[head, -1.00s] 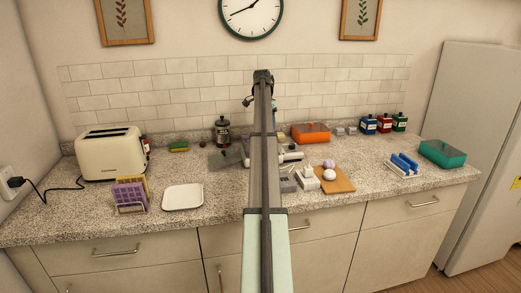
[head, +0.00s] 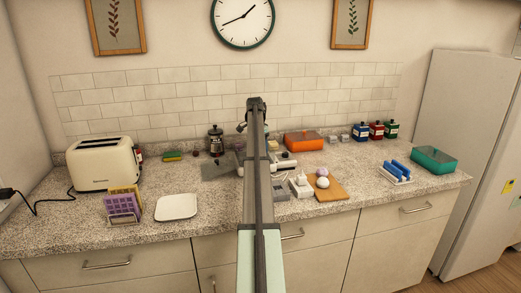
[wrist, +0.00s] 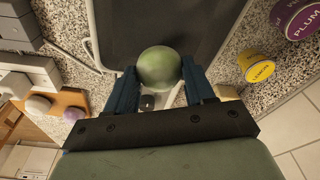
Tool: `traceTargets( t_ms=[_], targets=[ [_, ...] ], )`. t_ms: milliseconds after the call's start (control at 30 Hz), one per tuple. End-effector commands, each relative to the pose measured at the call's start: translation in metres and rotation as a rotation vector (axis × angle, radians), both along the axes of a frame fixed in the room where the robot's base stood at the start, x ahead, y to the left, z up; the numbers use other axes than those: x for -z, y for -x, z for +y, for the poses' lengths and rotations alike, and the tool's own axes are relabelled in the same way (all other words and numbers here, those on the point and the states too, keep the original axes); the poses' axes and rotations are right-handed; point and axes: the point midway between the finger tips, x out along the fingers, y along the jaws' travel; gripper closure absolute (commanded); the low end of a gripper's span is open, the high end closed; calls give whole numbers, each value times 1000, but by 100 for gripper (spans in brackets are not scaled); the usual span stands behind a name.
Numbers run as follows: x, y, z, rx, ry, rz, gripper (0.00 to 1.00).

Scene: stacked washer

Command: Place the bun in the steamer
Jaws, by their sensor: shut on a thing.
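In the wrist view a round green bun (wrist: 159,67) sits between the two blue fingers of my gripper (wrist: 160,88), which is shut on it. Below it is a dark grey flat surface (wrist: 135,18) with a pale metal rim. A white bun (wrist: 38,105) and a purple bun (wrist: 74,115) lie on a wooden board (wrist: 72,97). In the head view the same board (head: 335,191) stands right of my arm, with the white bun (head: 322,182) and purple bun (head: 322,172). My arm hides my gripper and the green bun there. I cannot make out a steamer for certain.
Plum (wrist: 293,18) and lemon (wrist: 258,66) tins stand close at the right in the wrist view. In the head view, a white plate (head: 176,207), purple rack (head: 122,208) and toaster (head: 104,165) stand left, and an orange box (head: 304,142) and teal box (head: 434,160) right.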

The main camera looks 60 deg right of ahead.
Motion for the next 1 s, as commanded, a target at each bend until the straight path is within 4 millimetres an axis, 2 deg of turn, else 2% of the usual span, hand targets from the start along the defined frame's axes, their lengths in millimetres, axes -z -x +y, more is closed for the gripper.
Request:
traceTargets(
  t_ms=[100, 500, 533, 767, 1000],
  targets=[
    [13, 0, 0, 0, 0, 0, 77],
    [16, 0, 0, 0, 0, 0, 77],
    [16, 0, 0, 0, 0, 0, 45],
    [16, 0, 0, 0, 0, 0, 23],
    [15, 0, 0, 0, 0, 0, 21]
  ],
)
